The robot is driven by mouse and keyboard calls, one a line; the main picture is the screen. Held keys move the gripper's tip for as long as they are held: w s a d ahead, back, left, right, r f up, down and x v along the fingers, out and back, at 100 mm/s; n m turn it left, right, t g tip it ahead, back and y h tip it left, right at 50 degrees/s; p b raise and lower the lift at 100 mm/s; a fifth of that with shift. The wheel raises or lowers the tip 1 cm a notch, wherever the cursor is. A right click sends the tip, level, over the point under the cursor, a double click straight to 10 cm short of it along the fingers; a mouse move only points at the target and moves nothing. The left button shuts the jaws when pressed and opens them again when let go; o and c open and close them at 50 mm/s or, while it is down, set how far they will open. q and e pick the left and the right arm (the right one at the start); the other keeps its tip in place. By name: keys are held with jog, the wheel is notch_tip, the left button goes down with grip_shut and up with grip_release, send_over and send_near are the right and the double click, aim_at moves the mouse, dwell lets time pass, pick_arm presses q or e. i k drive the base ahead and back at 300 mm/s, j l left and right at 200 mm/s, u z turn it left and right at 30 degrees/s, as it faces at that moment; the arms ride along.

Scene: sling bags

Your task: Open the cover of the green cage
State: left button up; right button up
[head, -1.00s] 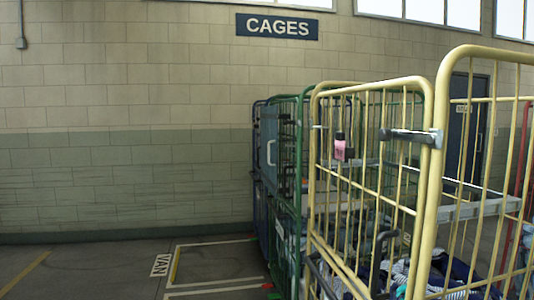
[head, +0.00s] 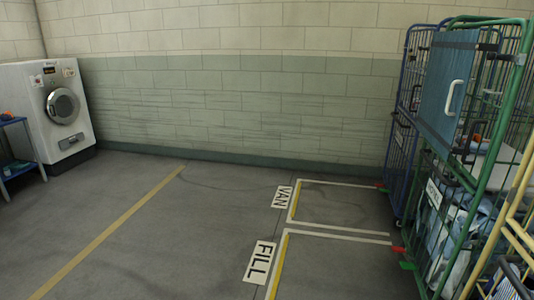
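The green cage (head: 519,92) stands at the right of the head view, cut off by the right edge. Its cover appears to be the blue-grey panel (head: 437,112) on its upper front, with a white vertical handle (head: 453,97). The panel stands upright across the upper part of the cage. Fabric items and a white label (head: 433,193) show in the lower part. Neither of my grippers is in view.
A blue cage (head: 400,147) stands behind the green one, and a yellow cage (head: 508,233) is nearer at the lower right. Floor markings VAN (head: 282,197) and FILL (head: 260,262) lie left of the cages on clear floor. A white washing machine (head: 45,112) and blue table (head: 20,150) stand far left.

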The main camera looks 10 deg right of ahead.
aim_at(452, 56)
jog(key=i+j, duration=0.1)
jog(key=i, duration=0.95)
jog(key=i+j, duration=0.15)
jog(key=i, duration=0.4)
jog(key=z, duration=0.05)
